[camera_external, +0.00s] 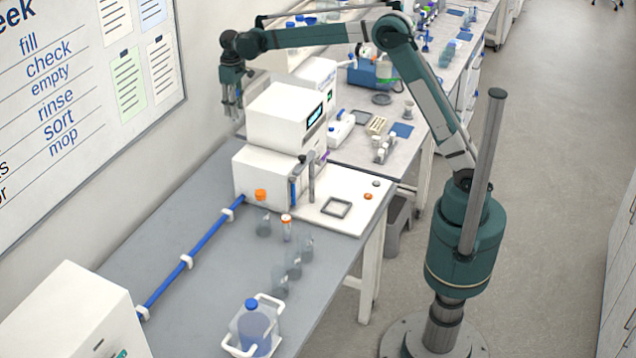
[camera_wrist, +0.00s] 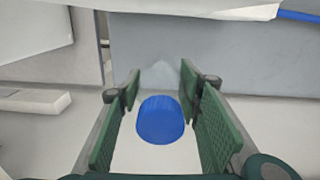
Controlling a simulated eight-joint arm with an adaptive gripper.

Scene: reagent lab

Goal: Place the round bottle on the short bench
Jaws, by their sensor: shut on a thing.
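My gripper (camera_external: 232,103) hangs with its fingers down, at the back beside the whiteboard wall and behind the white instrument. In the wrist view my gripper (camera_wrist: 160,95) has its green pads on either side of a round blue cap (camera_wrist: 160,120), and it is shut on that round bottle. The bottle's body is mostly hidden below the cap. A grey bench (camera_external: 185,245) fills the foreground, and another bench (camera_external: 350,150) runs on behind it. I cannot tell which of them is the short bench.
A stacked white instrument (camera_external: 285,115) stands near my gripper. A blue rail (camera_external: 190,260) crosses the front bench. Clear beakers (camera_external: 280,282), orange-capped bottles (camera_external: 261,213) and a blue-capped jug (camera_external: 254,325) in a white carrier stand there.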

